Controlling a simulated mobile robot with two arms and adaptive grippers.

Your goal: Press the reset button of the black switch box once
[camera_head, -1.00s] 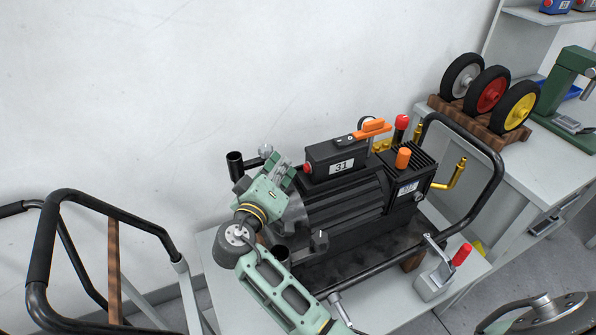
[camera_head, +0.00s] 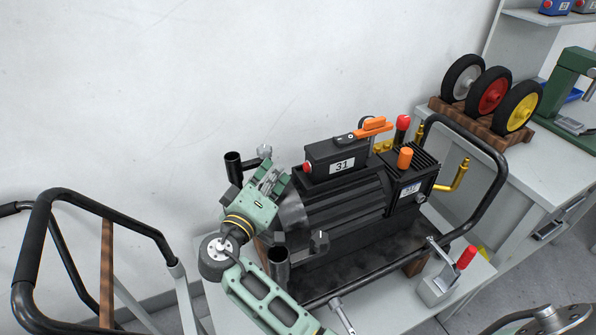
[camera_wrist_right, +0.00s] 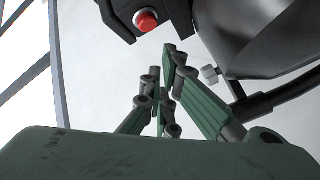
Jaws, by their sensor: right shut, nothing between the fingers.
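The black switch box (camera_head: 322,156), labelled 31, sits on top of the ribbed black motor. Its red button (camera_head: 307,168) is on the box's left end. In the right wrist view the red button (camera_wrist_right: 146,20) shows in a pale ring at the top. My right gripper (camera_head: 273,178) is to the left of the button and a little lower, with a gap between them. Its green fingers (camera_wrist_right: 168,62) are shut and empty. The button is up and left of the fingertips in the wrist view. My left gripper is out of view.
The motor (camera_head: 345,205) stands in a black tubular frame (camera_head: 497,190) on a pale table. An orange lever (camera_head: 372,129) is on the box's right end. Black upright tubes (camera_head: 234,165) stand close to my right gripper. A cart handle (camera_head: 40,240) is at left.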

